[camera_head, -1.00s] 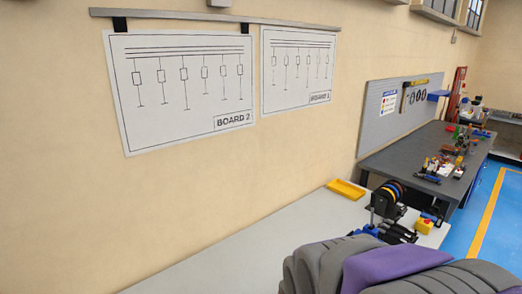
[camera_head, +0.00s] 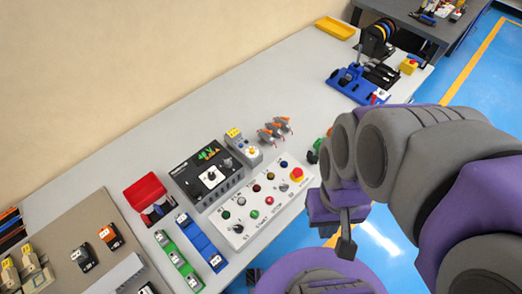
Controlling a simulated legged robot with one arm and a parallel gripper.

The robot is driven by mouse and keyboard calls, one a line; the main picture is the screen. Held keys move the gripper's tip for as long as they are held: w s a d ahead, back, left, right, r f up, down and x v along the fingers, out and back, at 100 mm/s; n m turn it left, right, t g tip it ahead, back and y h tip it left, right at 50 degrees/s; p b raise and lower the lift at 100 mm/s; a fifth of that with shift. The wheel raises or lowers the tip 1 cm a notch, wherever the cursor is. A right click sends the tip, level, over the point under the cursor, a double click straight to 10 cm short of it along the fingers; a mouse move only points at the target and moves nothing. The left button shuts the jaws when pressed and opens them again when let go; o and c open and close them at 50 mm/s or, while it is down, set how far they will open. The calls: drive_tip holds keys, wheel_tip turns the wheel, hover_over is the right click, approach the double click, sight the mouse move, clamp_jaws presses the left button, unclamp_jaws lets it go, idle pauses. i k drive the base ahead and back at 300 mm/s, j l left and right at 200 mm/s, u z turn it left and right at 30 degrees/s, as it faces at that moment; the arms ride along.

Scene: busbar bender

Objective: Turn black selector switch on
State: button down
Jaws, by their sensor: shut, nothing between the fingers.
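A white control box (camera_head: 248,237) lies on the grey bench and carries rows of small coloured buttons and knobs. A red emergency button (camera_head: 296,174) on yellow sits at its right end. A small dark-and-silver knob (camera_head: 283,187) sits beside it, and another knob (camera_head: 238,228) is near the lower left end. Which one is the black selector switch, and its position, is too small to tell.
A black device with a white dial (camera_head: 211,176) stands behind the box. A blue tool (camera_head: 352,84) is farther right.

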sight(238, 228)
drive_tip(key=k+j+u, duration=0.1)
drive_tip(key=u, duration=0.25)
drive_tip(key=k+j+u, duration=0.15)
drive_tip(key=u, duration=0.35)
drive_tip(key=l, duration=0.3)
drive_tip(key=k+l, duration=0.1)
drive_tip(key=l, duration=0.2)
